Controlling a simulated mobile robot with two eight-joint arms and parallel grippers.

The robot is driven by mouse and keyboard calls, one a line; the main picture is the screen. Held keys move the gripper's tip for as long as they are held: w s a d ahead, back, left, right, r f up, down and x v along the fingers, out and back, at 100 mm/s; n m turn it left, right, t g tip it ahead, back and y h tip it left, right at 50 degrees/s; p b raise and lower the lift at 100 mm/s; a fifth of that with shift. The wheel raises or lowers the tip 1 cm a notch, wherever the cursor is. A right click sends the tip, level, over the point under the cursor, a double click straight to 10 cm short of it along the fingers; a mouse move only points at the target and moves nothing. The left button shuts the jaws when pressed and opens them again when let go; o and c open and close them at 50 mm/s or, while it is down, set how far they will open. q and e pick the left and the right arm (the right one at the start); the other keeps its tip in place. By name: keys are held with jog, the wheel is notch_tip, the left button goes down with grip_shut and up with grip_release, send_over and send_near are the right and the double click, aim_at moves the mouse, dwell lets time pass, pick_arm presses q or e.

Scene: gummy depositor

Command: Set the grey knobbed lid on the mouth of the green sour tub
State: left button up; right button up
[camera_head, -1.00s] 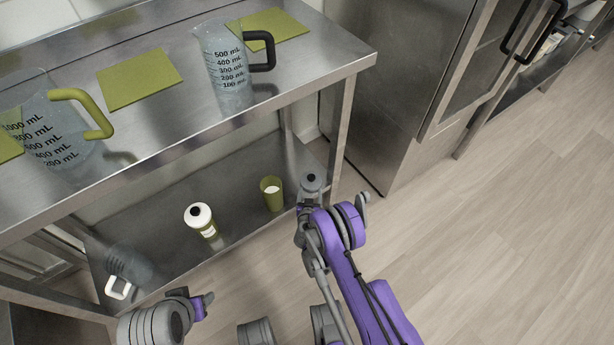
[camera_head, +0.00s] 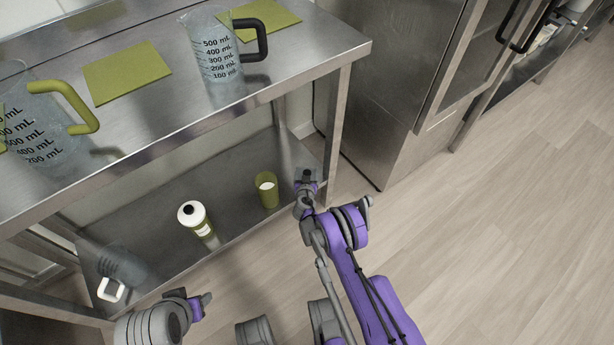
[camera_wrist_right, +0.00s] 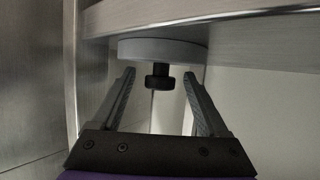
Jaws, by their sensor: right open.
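The green sour tub (camera_head: 267,198) stands upright on the lower shelf, open at the top with white contents. The grey lid (camera_wrist_right: 162,51) shows in the right wrist view, flat against the shelf surface, with its black knob (camera_wrist_right: 160,78) towards my gripper. My right gripper (camera_wrist_right: 158,85) is open, one finger on each side of the knob and apart from it. In the head view my right gripper (camera_head: 306,182) is at the shelf's right end, right of the tub, and mostly hides the lid. My left gripper (camera_head: 203,303) is low in the head view; its jaws are unclear.
A clear jug with a white handle (camera_head: 118,275) is further left. Open floor lies right.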

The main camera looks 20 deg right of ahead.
aim_at(307, 172)
grip_shut()
dwell(0.3)
notch_tip(307, 172, up, 10)
jog(key=p, duration=0.2)
jog(key=shift+p, duration=0.35)
jog(key=c, duration=0.6)
grip_release()
grip_shut()
jog(key=shift+r, duration=0.1)
